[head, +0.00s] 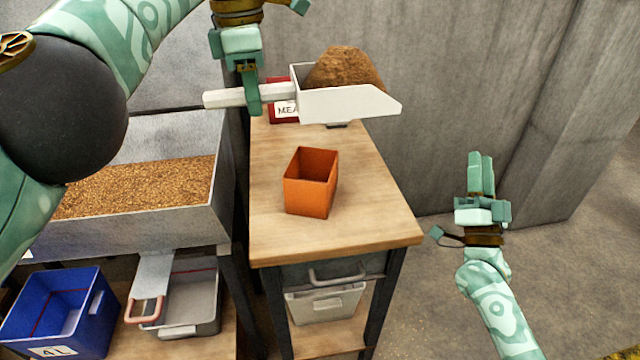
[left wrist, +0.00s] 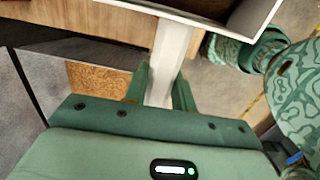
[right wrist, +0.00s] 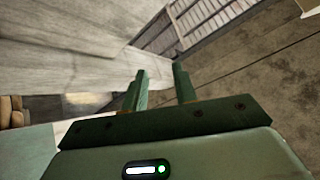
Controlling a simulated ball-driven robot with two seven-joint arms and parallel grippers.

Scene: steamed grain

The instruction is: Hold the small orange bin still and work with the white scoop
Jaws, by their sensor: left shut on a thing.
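The small orange bin (head: 308,194) stands upright on the wooden table top and looks empty inside. The white scoop (head: 348,104) is in the air above the far part of the table, with a heap of brown grain (head: 345,70) in it. My left gripper (head: 254,103) is shut on the scoop's handle, which also shows between its fingers in the left wrist view (left wrist: 170,58). My right gripper (head: 481,165) is empty, right of the table and apart from the bin. Its fingers (right wrist: 162,85) stand apart in the right wrist view.
A metal trough of grain (head: 140,185) stands left of the table (head: 370,205). A red box with a partly hidden label (head: 283,112) is at the table's back. Below are a blue bin (head: 55,310), a grey bin (head: 195,300) and a pale bin (head: 327,303). A concrete wall is behind.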

